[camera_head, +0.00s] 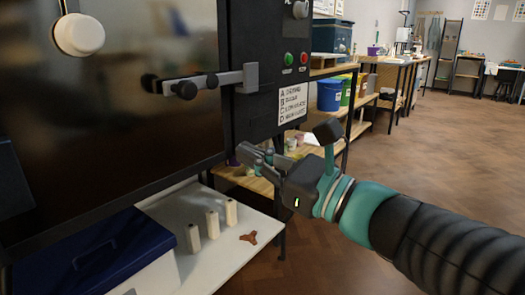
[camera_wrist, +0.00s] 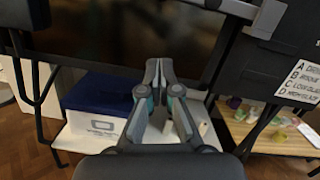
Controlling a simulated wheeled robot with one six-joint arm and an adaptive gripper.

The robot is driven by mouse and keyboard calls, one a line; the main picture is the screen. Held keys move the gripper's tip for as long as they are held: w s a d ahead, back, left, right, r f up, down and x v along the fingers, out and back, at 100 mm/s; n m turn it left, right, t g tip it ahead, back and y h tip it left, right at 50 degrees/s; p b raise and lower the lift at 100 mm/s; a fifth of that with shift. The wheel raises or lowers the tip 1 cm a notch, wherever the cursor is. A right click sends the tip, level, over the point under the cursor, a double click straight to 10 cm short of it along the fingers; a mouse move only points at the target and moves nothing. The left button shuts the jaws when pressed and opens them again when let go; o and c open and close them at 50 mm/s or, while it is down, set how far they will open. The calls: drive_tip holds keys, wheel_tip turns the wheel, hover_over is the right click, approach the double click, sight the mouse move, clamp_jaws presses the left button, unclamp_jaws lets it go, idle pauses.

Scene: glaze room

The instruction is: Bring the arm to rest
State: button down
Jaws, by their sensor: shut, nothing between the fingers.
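My gripper (camera_head: 262,160) is held out in front of the dark kiln-like cabinet (camera_head: 110,120), just below its latch handle (camera_head: 205,82). In the wrist view the two fingers of my gripper (camera_wrist: 158,72) meet at the tips with nothing between them. My arm reaches in from the lower right of the head view. The gripper appears apart from the cabinet and the shelf below.
A white shelf (camera_head: 205,262) below bears a blue-lidded box (camera_head: 95,255), several pale upright posts (camera_head: 213,224) and a brown three-armed piece (camera_head: 248,238). A wooden rack with a blue bucket (camera_head: 329,95) stands behind. The wooden floor (camera_head: 430,160) at right is open.

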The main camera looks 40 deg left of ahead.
idle(0.6)
drive_tip(key=s+d+f+n+g+h, duration=0.1)
drive_tip(key=s+d+f+n+h, duration=0.1)
drive_tip(key=f+n+h, duration=0.3)
drive_tip(key=s+d+f+n+h, duration=0.1)
drive_tip(key=s+f+n, duration=0.1)
drive_tip(key=f+n, duration=0.35)
drive_tip(key=w+d+f+n+t+h+p, duration=0.1)
drive_tip(key=w+d+f+n+t+h, duration=0.1)
drive_tip(key=d+f, duration=0.3)
drive_tip(key=w+d+f+n+t+h+p, duration=0.1)
drive_tip(key=w+d+f+n+h+p, duration=0.2)
drive_tip(key=d, duration=0.4)
drive_tip(key=w+d+f+t+h+p, duration=0.1)
drive_tip(key=w+d+t+h, duration=0.1)
drive_tip(key=d, duration=0.7)
drive_tip(key=w+d+f+t+h+p, duration=0.1)
drive_tip(key=w+d+t+h, duration=0.15)
drive_tip(key=d, duration=0.65)
drive_tip(key=d+r+m+t+h+p, duration=0.2)
drive_tip(key=d+r+h+p, duration=0.2)
drive_tip(key=d, duration=1.1)
drive_tip(key=shift+s+d+r, duration=0.25)
drive_tip(key=shift+d+r, duration=0.05)
drive_tip(key=shift+r, duration=0.55)
